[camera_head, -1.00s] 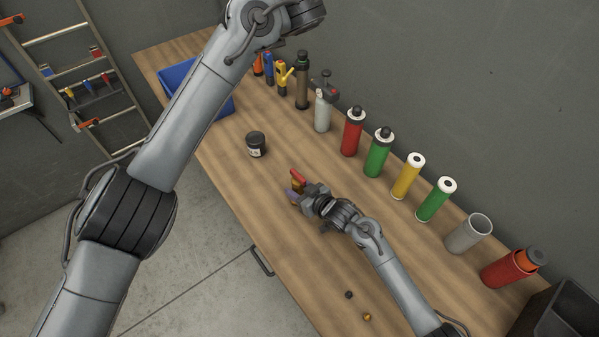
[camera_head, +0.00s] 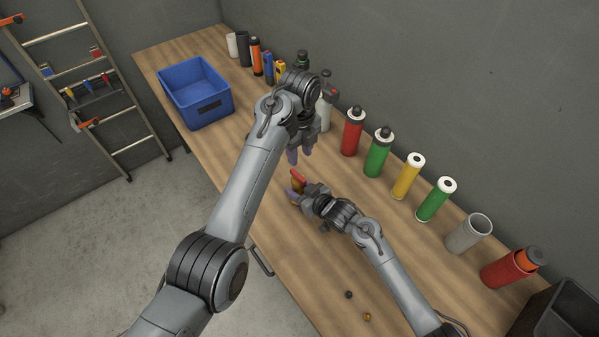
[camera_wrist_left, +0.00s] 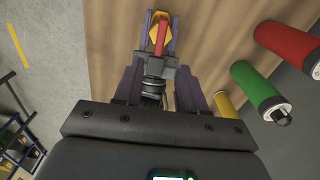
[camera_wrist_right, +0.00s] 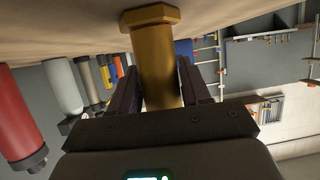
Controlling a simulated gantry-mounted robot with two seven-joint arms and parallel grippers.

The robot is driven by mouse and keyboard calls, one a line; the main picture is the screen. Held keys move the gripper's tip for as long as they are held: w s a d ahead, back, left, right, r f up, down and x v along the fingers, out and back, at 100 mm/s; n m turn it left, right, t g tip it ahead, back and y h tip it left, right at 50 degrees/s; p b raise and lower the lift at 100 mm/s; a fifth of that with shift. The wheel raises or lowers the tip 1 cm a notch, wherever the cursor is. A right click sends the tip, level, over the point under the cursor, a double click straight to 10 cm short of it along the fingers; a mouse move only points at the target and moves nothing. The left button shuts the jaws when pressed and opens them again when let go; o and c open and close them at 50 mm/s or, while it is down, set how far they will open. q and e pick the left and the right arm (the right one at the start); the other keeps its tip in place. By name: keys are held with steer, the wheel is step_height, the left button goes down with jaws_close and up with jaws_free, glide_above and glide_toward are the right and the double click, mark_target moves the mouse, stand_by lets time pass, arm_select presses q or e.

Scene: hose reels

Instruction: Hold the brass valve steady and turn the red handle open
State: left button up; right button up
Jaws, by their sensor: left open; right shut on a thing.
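The brass valve (camera_head: 299,185) with its red handle (camera_head: 298,175) is on the wooden workbench in the head view. My right gripper (camera_head: 293,190) is shut on the brass valve, whose brass body (camera_wrist_right: 155,55) fills the space between the fingers in the right wrist view. My left gripper (camera_head: 300,154) is open and empty, above the valve and apart from it. In the left wrist view the red handle (camera_wrist_left: 161,36) lies ahead of the open left fingers (camera_wrist_left: 158,82), over the brass and between the purple right fingers.
The bench (camera_head: 285,260) has a row of bottles and canisters along the wall, including a red one (camera_head: 352,132) and a green one (camera_head: 377,154). A blue bin (camera_head: 197,92) stands at the far left. Two small pieces (camera_head: 367,317) lie near the front. Bare bench surrounds the valve.

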mark_target(300, 176)
arm_select(q)
step_height(300, 176, down, 9)
steer(key=shift+f, duration=0.2)
stand_by(0.3)
jaws_close()
